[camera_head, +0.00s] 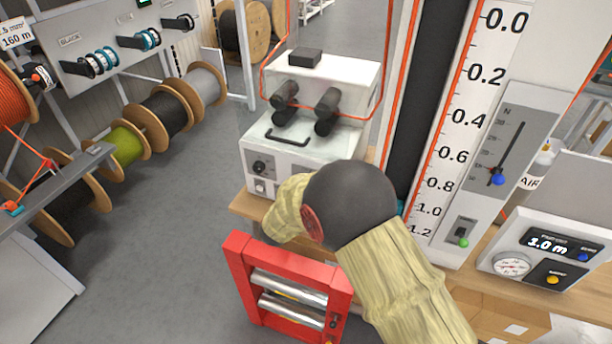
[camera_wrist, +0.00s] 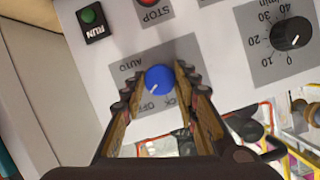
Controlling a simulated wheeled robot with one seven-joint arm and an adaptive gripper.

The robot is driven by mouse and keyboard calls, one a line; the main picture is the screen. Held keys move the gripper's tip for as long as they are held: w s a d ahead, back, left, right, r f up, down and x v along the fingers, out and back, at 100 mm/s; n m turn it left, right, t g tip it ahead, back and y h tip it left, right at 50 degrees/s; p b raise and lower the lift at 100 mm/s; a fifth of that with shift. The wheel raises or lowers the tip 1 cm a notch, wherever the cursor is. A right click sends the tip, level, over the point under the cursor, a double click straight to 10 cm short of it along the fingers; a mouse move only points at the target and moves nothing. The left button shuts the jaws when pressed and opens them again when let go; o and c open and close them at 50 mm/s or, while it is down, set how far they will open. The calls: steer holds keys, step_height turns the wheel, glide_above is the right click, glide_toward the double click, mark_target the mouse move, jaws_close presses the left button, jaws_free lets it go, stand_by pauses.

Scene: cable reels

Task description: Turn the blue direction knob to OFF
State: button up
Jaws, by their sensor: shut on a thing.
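The blue direction knob (camera_wrist: 158,78) sits on a grey label plate (camera_wrist: 120,72) of a white panel in the wrist view. Its white pointer mark points to the lower left in the picture, toward the OFF lettering. AUTO is printed to the upper left of the knob, and a partly covered word ending in CK is at the lower right. My gripper (camera_wrist: 160,76) is shut on the knob, with one finger on each side. In the head view my arm hides the knob and the gripper.
Around the knob are a green RUN button (camera_wrist: 88,15), a red STOP button (camera_wrist: 149,2) and a black speed dial (camera_wrist: 291,34). In the head view a white machine (camera_head: 318,85) stands behind my arm and a red roller frame (camera_head: 243,270) in front.

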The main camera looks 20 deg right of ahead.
steer(key=shift+n+h+p, duration=0.3)
steer(key=shift+n+p, duration=0.4)
steer(key=shift+p, duration=0.8)
steer(key=o, duration=1.1)
steer(key=v, duration=1.2)
steer(key=shift+w+a+r, duration=0.1)
steer(key=shift+w+a, duration=0.05)
steer(key=shift+w, duration=0.05)
